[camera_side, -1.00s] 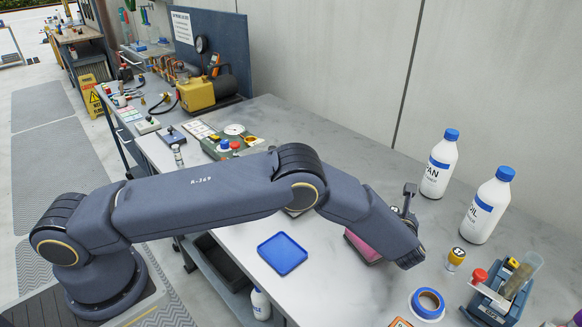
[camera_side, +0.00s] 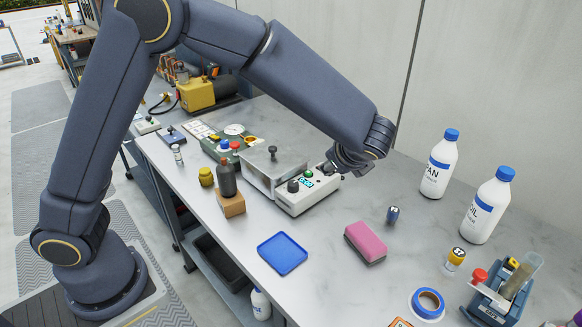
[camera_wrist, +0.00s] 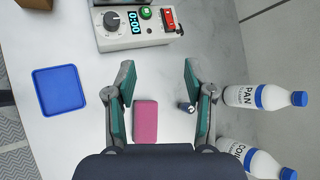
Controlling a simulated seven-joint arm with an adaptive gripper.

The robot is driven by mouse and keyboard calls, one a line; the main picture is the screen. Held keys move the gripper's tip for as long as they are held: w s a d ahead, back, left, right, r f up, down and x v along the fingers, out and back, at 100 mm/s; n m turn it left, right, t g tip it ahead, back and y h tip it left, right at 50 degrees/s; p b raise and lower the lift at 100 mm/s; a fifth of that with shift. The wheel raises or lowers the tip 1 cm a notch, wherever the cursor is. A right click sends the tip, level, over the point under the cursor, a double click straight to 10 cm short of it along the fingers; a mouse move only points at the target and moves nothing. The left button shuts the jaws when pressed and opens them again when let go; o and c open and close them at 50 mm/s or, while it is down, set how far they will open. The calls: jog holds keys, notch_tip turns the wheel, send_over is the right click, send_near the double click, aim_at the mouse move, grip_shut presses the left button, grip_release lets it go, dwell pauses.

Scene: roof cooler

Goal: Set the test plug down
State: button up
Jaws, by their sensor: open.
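A small dark blue cylinder with a pale mark, which I take to be the test plug (camera_side: 393,215), stands on the grey bench beside the pink block. It also shows in the wrist view (camera_wrist: 186,107), near the inner side of the right finger as seen from above. My gripper (camera_wrist: 158,80) is open, with nothing between its teal-padded fingers; the bench lies below them. In the side view, my wrist is raised over the bench by the control box, and the fingers are mostly hidden. The plug is apart from my gripper.
A pink block (camera_side: 366,242) and a blue tray (camera_side: 282,253) lie in front. A white control box (camera_side: 306,196) stands below my wrist. Two white bottles (camera_side: 439,165) (camera_side: 487,206) stand at the right. A blue tape roll (camera_side: 427,303) and a tool holder (camera_side: 497,300) are nearer.

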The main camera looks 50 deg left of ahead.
jog(key=s+a+r+n+g+h, duration=0.2)
jog(key=s+a+r+n, duration=0.4)
jog(key=s+a, duration=0.15)
jog(key=s+a+r+n+t+h, duration=0.1)
jog(key=s+n+h, duration=0.1)
jog(key=s+n, duration=0.4)
jog(key=s+r+n+t+h, duration=0.1)
jog(key=s+n+h, duration=0.2)
jog(key=s, duration=1)
jog(key=n, duration=0.3)
jog(key=shift+a+r+n+h, duration=0.3)
jog(key=shift+a, duration=0.05)
